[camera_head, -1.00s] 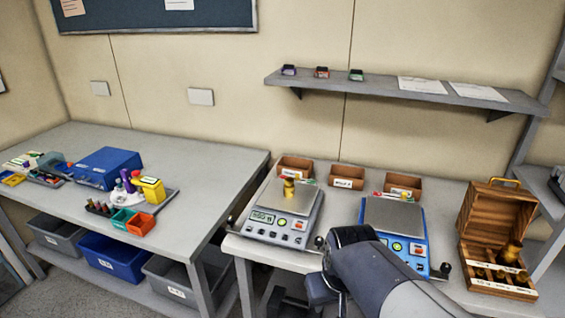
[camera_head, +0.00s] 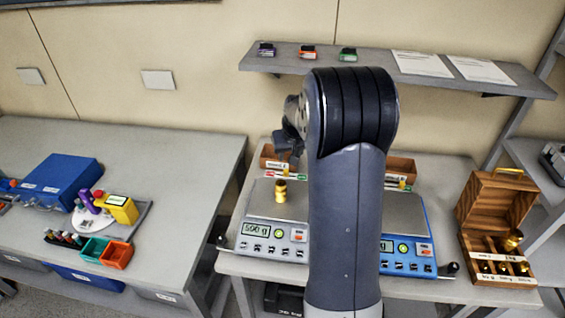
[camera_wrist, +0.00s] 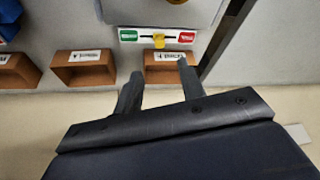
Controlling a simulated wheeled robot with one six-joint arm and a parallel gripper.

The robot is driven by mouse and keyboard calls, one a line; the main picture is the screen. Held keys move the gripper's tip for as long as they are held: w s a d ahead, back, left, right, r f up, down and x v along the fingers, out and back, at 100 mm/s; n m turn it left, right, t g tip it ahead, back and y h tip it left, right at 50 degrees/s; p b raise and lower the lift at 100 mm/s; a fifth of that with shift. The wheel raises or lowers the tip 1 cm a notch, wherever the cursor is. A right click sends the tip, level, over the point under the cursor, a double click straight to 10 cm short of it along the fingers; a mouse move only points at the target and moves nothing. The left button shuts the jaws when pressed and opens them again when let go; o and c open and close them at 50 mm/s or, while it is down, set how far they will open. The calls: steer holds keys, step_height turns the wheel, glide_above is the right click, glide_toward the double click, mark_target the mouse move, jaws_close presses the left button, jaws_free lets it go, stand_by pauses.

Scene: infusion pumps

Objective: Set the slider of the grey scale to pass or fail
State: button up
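The yellow slider knob (camera_wrist: 158,41) sits about mid-strip, between the two ends. My gripper (camera_wrist: 160,69) is open and empty, its two fingers spread just short of the strip, over the brown box behind it. In the head view my gripper (camera_head: 287,150) is above the scale's rear.
The blue scale (camera_head: 408,215) stands to the right, partly hidden by my arm. Brown boxes (camera_wrist: 85,68) line the bench's rear near the wall. A wooden weight case (camera_head: 497,215) stands at far right. A shelf (camera_head: 420,75) hangs above the bench.

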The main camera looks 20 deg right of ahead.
mark_target(287, 170)
steer(key=p+x, duration=0.2)
steer(key=x, duration=0.7)
steer(key=shift+w+a+f, duration=0.1)
steer(key=shift+f, duration=0.2)
steer(key=shift+c, duration=0.4)
jaws_close()
